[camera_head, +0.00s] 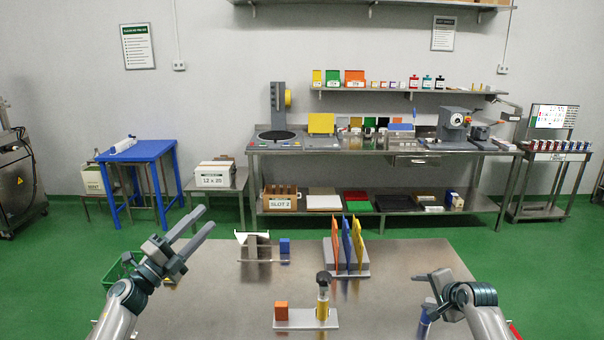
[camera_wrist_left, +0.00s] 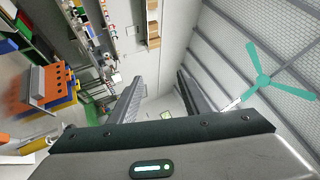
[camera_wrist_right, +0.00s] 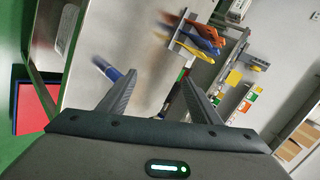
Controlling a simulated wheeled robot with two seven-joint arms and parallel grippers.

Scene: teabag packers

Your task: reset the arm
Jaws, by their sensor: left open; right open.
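My left gripper (camera_head: 190,240) is raised over the left side of the metal table (camera_head: 215,310), its two fingers apart and pointing up and to the right. In the left wrist view its fingers (camera_wrist_left: 157,98) are spread with nothing between them. My right gripper (camera_head: 428,290) is at the right side of the table, its fingers pointing left. In the right wrist view its fingers (camera_wrist_right: 158,95) are apart and hold nothing. A blue cylindrical item (camera_head: 424,322) stands near the right gripper; its lower part is cut off by the frame.
A stand (camera_head: 345,268) with orange, blue and yellow panels is at the table's back. A plate (camera_head: 290,318) near the front bears an orange block (camera_head: 281,311) and a yellow, dark-topped cylinder (camera_head: 323,300). A blue block (camera_head: 285,246) sits by a grey holder (camera_head: 252,245).

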